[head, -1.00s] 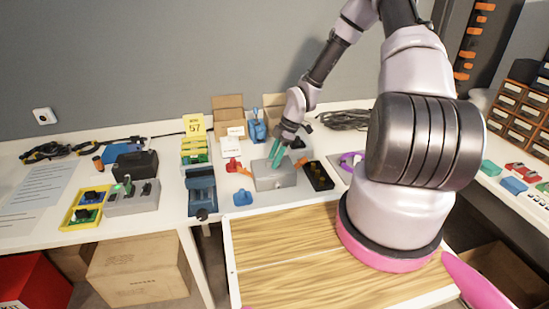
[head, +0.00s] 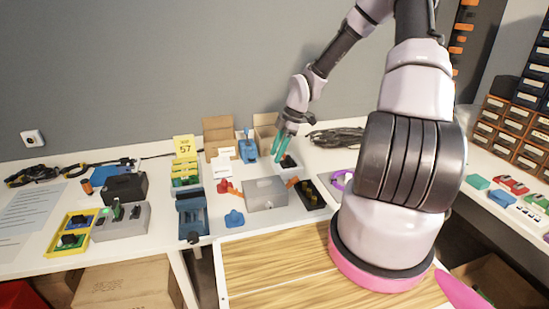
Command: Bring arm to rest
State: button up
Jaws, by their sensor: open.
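My arm reaches over the white workbench (head: 150,223) from the right of the head view. My gripper (head: 280,156) has teal fingers that point down. It is open, with nothing seen between the fingers. It hangs above and behind a grey metal box (head: 265,195), near a small white tray with a dark item (head: 289,166). Whether the fingertips touch anything there I cannot tell.
Open cartons (head: 221,136) stand behind the gripper. A black tray (head: 309,194), a blue vise-like device (head: 192,214), a yellow sign (head: 184,146) and a grey switch box (head: 121,221) stand on the bench. Drawer cabinets (head: 512,128) are at the right.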

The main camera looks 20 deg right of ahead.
jog(key=s+d+r+m+t+h, duration=0.1)
jog(key=s+r+m+h, duration=0.2)
jog(key=r, duration=0.5)
jog(key=s+d+r+m+t, duration=0.1)
jog(key=s+d+r+m, duration=0.1)
jog(key=r+m, duration=0.4)
jog(key=s+d+r+m+t+h, duration=0.1)
jog(key=s+r+m+h, duration=0.15)
jog(key=r, duration=0.65)
jog(key=s+a+r+m+t+y, duration=0.3)
jog(key=s+r+m, duration=0.7)
jog(key=s+r, duration=0.4)
jog(key=shift+s+r+m+t, duration=0.2)
jog(key=shift+s+m+t, duration=0.15)
jog(key=shift+s+t, duration=0.2)
jog(key=shift+w, duration=0.1)
jog(key=shift+c, duration=0.3)
